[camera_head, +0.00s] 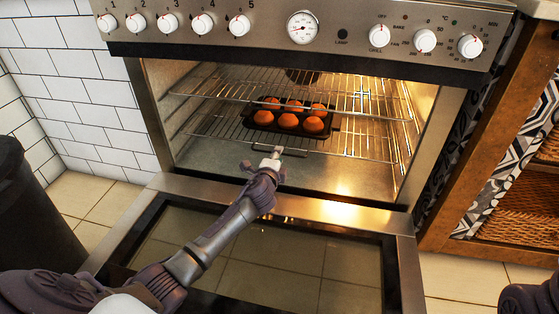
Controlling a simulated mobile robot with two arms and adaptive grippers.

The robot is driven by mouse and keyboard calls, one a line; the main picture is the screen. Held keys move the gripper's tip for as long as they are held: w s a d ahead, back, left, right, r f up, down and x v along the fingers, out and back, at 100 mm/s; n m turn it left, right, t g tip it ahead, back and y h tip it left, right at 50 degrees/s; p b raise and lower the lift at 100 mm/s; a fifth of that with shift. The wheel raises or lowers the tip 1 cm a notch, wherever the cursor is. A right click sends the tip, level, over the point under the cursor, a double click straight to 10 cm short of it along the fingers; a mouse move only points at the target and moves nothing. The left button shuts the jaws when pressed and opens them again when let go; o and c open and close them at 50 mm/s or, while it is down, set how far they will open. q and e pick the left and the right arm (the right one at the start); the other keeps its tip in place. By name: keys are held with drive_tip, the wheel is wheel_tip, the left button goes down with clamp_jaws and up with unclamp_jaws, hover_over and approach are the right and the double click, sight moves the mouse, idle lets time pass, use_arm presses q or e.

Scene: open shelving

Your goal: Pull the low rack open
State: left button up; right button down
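The oven stands with its door (250,205) folded down. The low rack (350,148) is a wire rack inside the oven, below an upper rack (350,104). A dark muffin tray (287,132) with several orange-brown muffins sits on the low rack. A dark bar (303,154) shows at the low rack's front, just right of my gripper. My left gripper (274,155) reaches over the open door to the low rack's front edge. Its fingertips overlap the edge in the picture. I cannot tell whether they touch or grip it. My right gripper is not in view.
The control panel (270,32) with knobs runs above the oven opening. A dark bin (30,210) stands at the left. A wooden shelf unit (500,170) with a woven basket stands at the right. Tiled floor shows in front.

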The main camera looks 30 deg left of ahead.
use_arm(q)
drive_tip(key=shift+b+x, duration=0.4)
drive_tip(key=shift+x, duration=0.85)
clamp_jaws()
